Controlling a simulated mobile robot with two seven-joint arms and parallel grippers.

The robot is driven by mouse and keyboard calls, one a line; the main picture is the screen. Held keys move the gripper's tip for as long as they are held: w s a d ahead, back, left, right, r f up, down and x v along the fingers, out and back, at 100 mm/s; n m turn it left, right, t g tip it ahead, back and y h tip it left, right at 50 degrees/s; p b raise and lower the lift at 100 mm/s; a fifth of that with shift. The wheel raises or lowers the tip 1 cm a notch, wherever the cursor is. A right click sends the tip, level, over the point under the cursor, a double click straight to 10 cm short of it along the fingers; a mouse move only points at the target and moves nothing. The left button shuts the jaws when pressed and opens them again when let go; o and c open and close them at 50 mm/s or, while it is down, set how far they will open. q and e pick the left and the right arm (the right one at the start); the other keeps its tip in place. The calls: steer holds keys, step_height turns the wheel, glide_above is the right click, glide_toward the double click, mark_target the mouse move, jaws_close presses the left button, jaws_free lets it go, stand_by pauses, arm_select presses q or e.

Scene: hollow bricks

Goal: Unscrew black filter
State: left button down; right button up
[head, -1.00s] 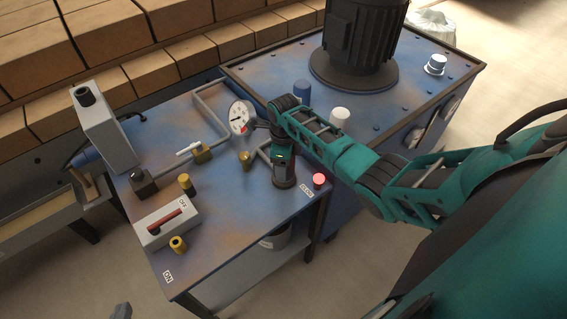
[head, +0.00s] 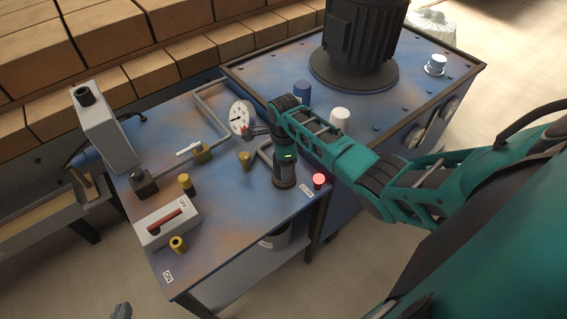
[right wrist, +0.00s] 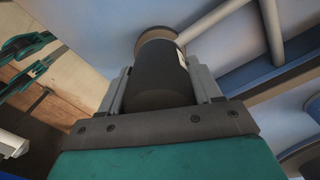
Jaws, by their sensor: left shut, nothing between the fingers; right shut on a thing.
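The black filter (head: 284,176) stands upright near the right front edge of the blue table, with a grey pipe behind it. My right gripper (head: 284,163) comes down over it from above and is mostly hidden by its own wrist. In the right wrist view, the black filter (right wrist: 160,75) sits between the two grey fingers (right wrist: 158,92), which are shut on it. Its wider brownish collar is at the far end, and a white label shows on its side. My left gripper (head: 121,311) shows only in part at the bottom left, shut and empty.
A red button (head: 319,180) is close beside the filter. A switch box (head: 167,221) is at left.

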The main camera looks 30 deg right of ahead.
steer(key=shift+n, duration=0.5)
steer(key=shift+n, duration=1.4)
steer(key=shift+n, duration=1.2)
steer(key=o, duration=1.2)
steer(key=shift+o, duration=0.2)
